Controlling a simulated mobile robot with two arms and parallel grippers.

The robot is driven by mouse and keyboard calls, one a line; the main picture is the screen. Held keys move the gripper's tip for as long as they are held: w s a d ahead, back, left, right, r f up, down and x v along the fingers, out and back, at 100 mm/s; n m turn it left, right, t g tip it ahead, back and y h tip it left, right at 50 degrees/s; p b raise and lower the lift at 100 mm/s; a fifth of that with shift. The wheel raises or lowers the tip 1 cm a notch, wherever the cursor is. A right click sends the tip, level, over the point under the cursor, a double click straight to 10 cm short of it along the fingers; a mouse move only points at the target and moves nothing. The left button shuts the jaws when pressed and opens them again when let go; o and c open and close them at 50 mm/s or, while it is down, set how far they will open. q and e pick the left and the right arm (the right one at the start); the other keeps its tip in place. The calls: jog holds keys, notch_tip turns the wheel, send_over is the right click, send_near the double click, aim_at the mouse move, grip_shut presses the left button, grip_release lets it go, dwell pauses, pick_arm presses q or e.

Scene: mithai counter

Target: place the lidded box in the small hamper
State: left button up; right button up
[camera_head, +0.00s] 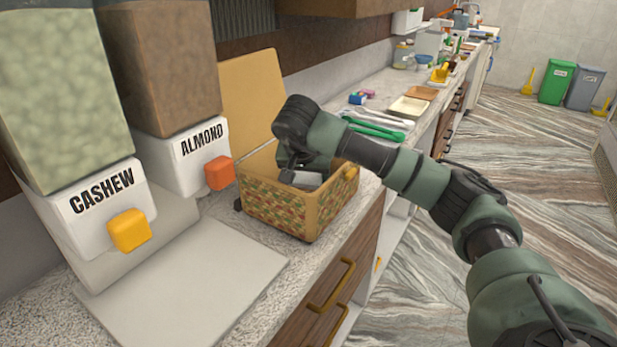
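The small hamper (272,212) is a patterned box with tan edges on the counter, its tan lid (250,98) raised at the back. My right arm comes in from the right and bends down over the hamper. My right gripper (303,179) is dark grey and reaches down inside the hamper's opening. Its fingertips are mostly hidden by the hamper walls and my wrist, so I cannot tell whether it is open or shut. I cannot make out the lidded box; the hamper's inside is largely hidden. My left gripper is not in view.
Cashew (100,205) and almond (195,155) dispensers stand left of the hamper. A pale board (195,290) lies clear in front. Green-handled tongs (375,130) and small trays (409,107) lie beyond the hamper. Drawers with brass handles (333,285) are below the counter edge.

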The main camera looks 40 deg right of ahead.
jog(key=o, duration=1.7)
jog(key=shift+p+v, duration=4.2)
jog(key=shift+v, duration=1.9)
